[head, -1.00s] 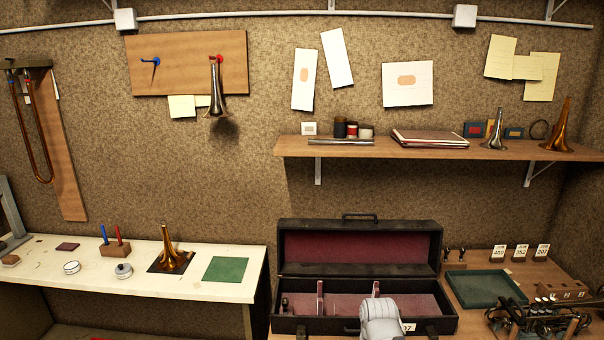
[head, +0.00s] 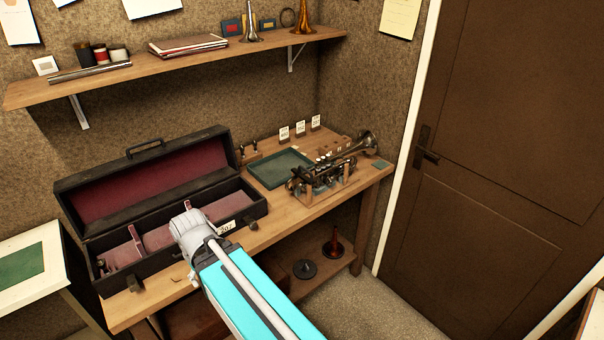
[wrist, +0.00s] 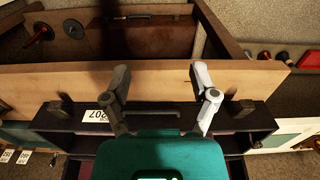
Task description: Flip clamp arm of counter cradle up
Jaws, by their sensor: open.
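In the head view, the counter cradle (head: 309,195) stands at the right end of the wooden counter, with wooden posts and a silver-and-dark valved horn (head: 345,160) lying in it. Its clamp arm is too small to tell apart from the horn. My gripper is open and empty in the wrist view (wrist: 160,72), its two fingers spread wide above the counter's front edge and the case front. In the head view my arm ends over the front of the open case, left of the cradle and apart from it; the fingers are hidden there. The wrist view does not show the cradle.
The open black case (head: 87,262) with pink lining fills the counter's left. A green tray (head: 281,168) lies between case and cradle, with number cards (head: 284,133) behind. A lower shelf holds a red-brown cone (head: 333,244) and dark disc (head: 304,269). A brown door (head: 490,150) is at right.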

